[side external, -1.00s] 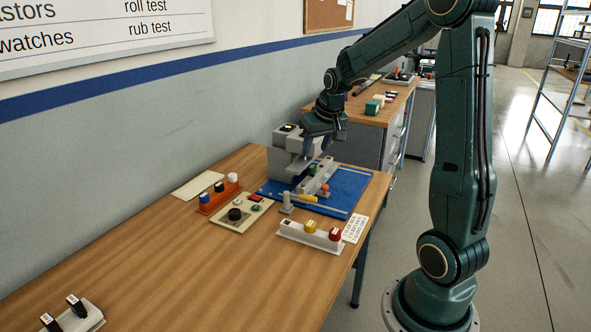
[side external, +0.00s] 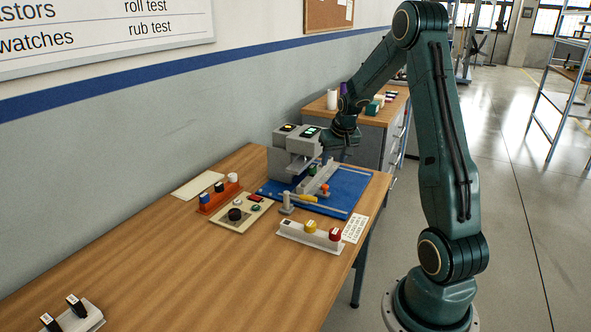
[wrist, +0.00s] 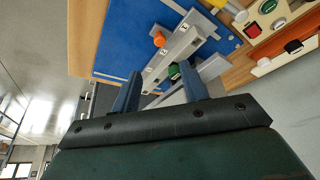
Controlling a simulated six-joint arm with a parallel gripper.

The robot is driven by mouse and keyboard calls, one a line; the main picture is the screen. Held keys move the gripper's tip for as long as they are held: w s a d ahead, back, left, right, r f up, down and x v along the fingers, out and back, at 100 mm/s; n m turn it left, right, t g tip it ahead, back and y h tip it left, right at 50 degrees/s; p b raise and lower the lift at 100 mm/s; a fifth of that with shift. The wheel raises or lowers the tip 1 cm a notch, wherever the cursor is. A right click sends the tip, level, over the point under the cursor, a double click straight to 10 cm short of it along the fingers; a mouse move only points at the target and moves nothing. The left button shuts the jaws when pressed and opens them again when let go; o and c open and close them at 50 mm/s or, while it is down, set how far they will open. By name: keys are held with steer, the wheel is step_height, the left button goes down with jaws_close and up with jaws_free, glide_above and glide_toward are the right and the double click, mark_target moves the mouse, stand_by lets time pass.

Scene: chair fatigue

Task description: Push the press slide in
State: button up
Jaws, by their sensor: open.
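The grey press (side external: 297,147) stands at the back of a blue mat (side external: 347,188). Its light grey slide or rail (side external: 318,180) runs forward from it across the mat; I cannot tell how far in the slide is. A green knob (side external: 313,168) is near the press and an orange knob (side external: 325,188) is farther forward. The wrist view shows the labelled rail (wrist: 166,55), the green knob (wrist: 173,71) and the orange knob (wrist: 159,39). My gripper (wrist: 160,72) is open and empty, its fingers pointing toward the rail. In the side view it is at the press's right.
A yellow piece (side external: 308,198) and a grey post (side external: 287,203) are at the mat's front. A control panel (side external: 241,214), an orange block with knobs (side external: 219,197) and a white block with yellow and red knobs (side external: 310,236) stand nearby.

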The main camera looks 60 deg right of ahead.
mark_target(325, 186)
steer(key=shift+x, duration=6.5)
steer(key=shift+w, duration=0.1)
jaws_close()
